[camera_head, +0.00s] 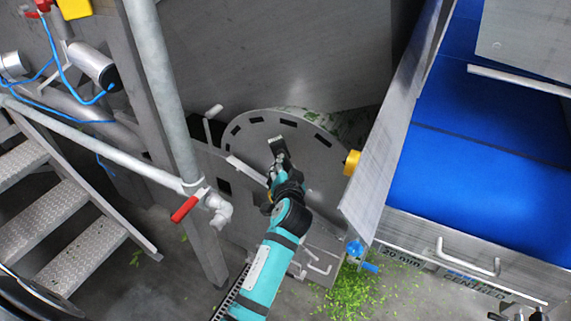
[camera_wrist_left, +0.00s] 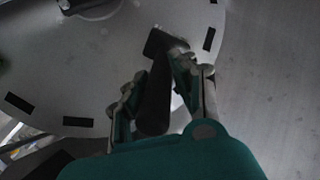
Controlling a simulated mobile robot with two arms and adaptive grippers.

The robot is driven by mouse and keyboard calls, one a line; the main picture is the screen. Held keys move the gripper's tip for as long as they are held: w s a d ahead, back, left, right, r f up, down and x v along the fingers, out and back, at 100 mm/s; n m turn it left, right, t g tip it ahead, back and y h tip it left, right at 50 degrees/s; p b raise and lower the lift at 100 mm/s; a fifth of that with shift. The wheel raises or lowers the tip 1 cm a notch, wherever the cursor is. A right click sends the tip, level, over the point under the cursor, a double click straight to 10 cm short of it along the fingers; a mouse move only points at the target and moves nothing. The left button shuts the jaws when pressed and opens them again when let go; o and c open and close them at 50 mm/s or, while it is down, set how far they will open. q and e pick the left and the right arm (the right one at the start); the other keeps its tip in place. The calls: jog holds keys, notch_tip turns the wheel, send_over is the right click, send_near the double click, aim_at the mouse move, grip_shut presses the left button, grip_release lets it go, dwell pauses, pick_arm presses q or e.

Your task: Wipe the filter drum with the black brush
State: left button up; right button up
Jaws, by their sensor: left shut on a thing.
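The filter drum (camera_head: 318,172) is a round steel disc with black slots near its rim, in the middle of the head view. Green bits stick to the curved surface behind its rim. My left gripper (camera_head: 281,172) is in front of the drum's face, shut on the black brush (camera_head: 277,146). In the left wrist view the brush handle (camera_wrist_left: 154,100) lies between the two fingers (camera_wrist_left: 157,92), its head pointing toward the drum's rim (camera_wrist_left: 218,45). I cannot tell whether the brush touches the drum. Dark parts at the bottom right edge may be my right gripper (camera_head: 520,315).
A blue conveyor belt (camera_head: 480,140) with a steel side wall (camera_head: 395,125) stands at the right. Shredded greens (camera_head: 355,292) lie on the floor below. A pipe with a red-handled valve (camera_head: 184,209) and metal steps (camera_head: 45,220) are at the left.

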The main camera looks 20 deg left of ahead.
pick_arm(q)
jog(key=s, duration=0.3)
jog(key=s+p, duration=0.1)
jog(key=s, duration=0.1)
jog(key=shift+a+r, duration=0.1)
jog(key=shift+a, duration=0.2)
jog(key=shift+s, duration=0.1)
jog(key=s, duration=0.3)
jog(key=shift+p, duration=0.4)
jog(key=shift+w, duration=0.1)
